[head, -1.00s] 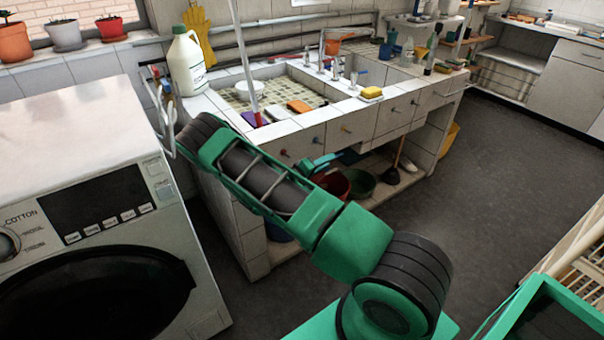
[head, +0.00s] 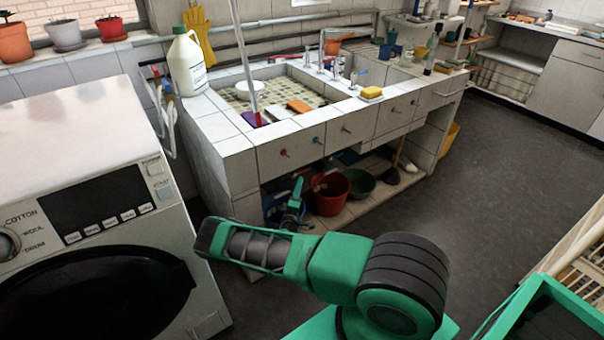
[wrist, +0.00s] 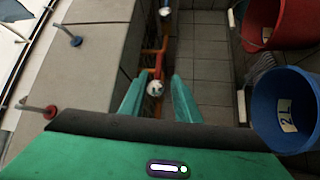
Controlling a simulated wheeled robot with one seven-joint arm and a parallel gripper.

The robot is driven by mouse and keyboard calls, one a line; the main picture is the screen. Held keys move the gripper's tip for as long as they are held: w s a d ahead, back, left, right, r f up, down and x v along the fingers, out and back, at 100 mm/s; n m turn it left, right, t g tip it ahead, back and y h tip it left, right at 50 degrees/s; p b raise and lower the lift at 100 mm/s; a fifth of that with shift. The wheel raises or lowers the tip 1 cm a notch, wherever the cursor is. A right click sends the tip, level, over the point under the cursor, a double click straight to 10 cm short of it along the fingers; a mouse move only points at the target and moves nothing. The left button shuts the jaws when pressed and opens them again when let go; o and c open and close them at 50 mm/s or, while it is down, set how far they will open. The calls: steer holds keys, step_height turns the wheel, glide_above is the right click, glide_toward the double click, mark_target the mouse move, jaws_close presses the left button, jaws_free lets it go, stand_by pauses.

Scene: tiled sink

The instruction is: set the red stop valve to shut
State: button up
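My gripper (head: 296,195) is low at the front opening under the sink counter. In the wrist view, my gripper (wrist: 158,92) is open, its two green fingers apart. Between and beyond the fingertips is a red valve-like part (wrist: 157,66) with a round pale end (wrist: 155,88), beside orange-red pipework. I cannot tell its exact setting or whether a finger touches it. A red knob (head: 285,152) and a blue knob (head: 317,140) stick out of the counter's front; the red knob (wrist: 50,112) and blue knob (wrist: 76,41) also show in the wrist view.
A red bucket (head: 331,195) and a blue bucket (wrist: 285,110) stand under the counter, to the right of my fingers in the wrist view. A dark green basin (head: 360,183) and a plunger (head: 398,152) are farther right. A washing machine (head: 85,170) stands at left.

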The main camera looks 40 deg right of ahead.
mark_target(303, 171)
steer(key=x, duration=0.9)
steer(key=shift+w+d, duration=0.15)
steer(key=shift+d, duration=0.1)
steer(key=shift+c, duration=0.6)
